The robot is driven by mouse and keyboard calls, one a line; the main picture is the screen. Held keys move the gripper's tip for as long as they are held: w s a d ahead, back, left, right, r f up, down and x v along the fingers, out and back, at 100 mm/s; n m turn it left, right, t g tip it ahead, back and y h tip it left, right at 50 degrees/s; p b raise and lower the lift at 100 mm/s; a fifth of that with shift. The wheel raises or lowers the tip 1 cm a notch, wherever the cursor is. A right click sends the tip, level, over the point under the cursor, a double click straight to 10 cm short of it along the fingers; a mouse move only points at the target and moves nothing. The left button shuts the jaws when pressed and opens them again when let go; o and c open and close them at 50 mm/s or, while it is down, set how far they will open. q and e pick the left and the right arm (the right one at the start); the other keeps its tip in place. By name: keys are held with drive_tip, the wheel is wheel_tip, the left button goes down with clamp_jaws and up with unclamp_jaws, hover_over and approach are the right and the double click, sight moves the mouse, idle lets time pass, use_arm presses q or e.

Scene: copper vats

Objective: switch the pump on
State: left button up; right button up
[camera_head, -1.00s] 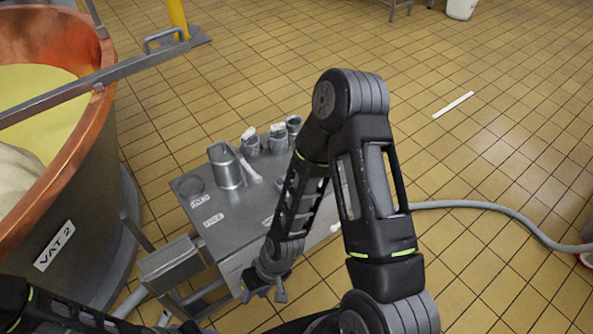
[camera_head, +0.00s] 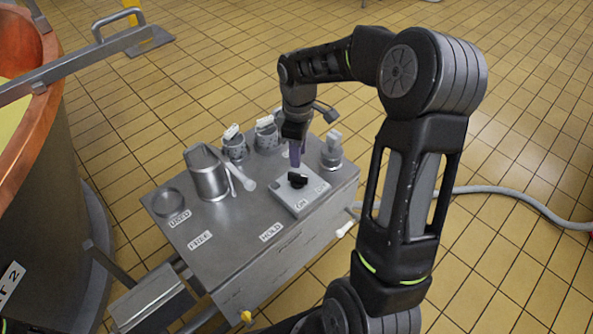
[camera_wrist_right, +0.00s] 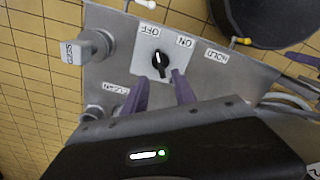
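The pump switch is a black knob (camera_head: 297,181) on a pale plate (camera_head: 313,196) at the right of the steel table's top. In the right wrist view the knob (camera_wrist_right: 160,62) sits between the OFF label (camera_wrist_right: 150,30) and the ON label (camera_wrist_right: 184,41). Its white mark seems to lie nearer OFF, but I cannot be sure. My right gripper (camera_head: 295,153) points down just behind and above the knob. Its purple fingers (camera_wrist_right: 160,90) are apart, with nothing between them, and look clear of the knob. My left gripper is out of view.
The steel table (camera_head: 245,240) also holds a metal jug (camera_head: 207,175) and several small pots, one pot (camera_head: 332,152) close to the right of my gripper. A copper vat (camera_head: 50,150) stands at left. A grey hose (camera_head: 510,192) runs along the floor at right.

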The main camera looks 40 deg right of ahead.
sight(298, 174)
wheel_tip(298, 174, down, 8)
drive_tip(key=shift+r+b, duration=0.1)
drive_tip(key=shift+b, duration=0.65)
clamp_jaws()
